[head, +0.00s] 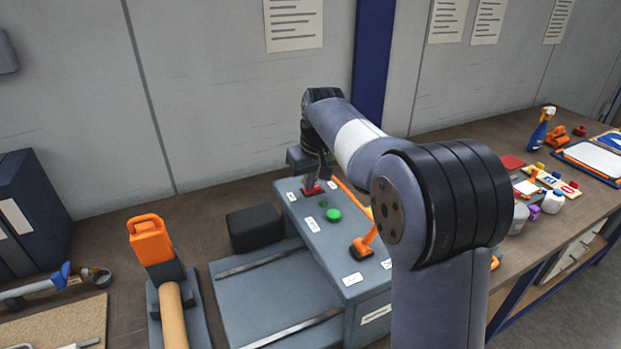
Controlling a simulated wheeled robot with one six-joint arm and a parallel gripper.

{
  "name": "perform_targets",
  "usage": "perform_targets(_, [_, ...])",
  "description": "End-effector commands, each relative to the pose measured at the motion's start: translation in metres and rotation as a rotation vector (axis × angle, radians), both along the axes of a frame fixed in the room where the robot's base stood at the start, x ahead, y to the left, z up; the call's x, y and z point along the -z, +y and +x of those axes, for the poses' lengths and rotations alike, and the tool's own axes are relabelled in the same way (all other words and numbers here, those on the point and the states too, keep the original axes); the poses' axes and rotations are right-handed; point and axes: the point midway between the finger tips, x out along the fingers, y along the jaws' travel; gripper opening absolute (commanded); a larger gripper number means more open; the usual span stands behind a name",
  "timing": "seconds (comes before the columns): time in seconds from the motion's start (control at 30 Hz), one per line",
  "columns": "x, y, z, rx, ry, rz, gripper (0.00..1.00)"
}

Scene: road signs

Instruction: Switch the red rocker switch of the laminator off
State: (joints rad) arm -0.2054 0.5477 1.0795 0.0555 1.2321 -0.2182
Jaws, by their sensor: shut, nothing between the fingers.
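The laminator (356,291) is a blue-grey machine on the bench in the middle of the head view. The red rocker switch (312,191) sits at the far end of its top panel and is partly hidden by my gripper. My gripper (310,183) is shut and empty, pointing down right at the switch. Whether it touches the switch, and which way the rocker is tilted, I cannot tell. A green button (333,214) and an orange lever (366,242) are on the same panel, nearer the camera.
A black block (254,228) stands left of the panel. An orange-handled tool with a tan roller (152,240) is further left. My arm hides part of the bench.

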Motion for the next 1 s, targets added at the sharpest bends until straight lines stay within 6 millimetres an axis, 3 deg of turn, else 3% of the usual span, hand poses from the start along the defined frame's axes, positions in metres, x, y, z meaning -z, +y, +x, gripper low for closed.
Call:
perform_targets(0.3, [-0.002,-0.014,0.005,0.002,0.001,-0.002,0.00])
perform_targets(0.67, [-0.003,-0.014,0.006,0.001,0.001,-0.001,0.00])
perform_targets(0.83, [-0.016,-0.015,0.003,0.001,0.000,-0.001,0.00])
perform_targets(1.0, [-0.041,-0.016,-0.002,0.002,0.000,-0.002,0.00])
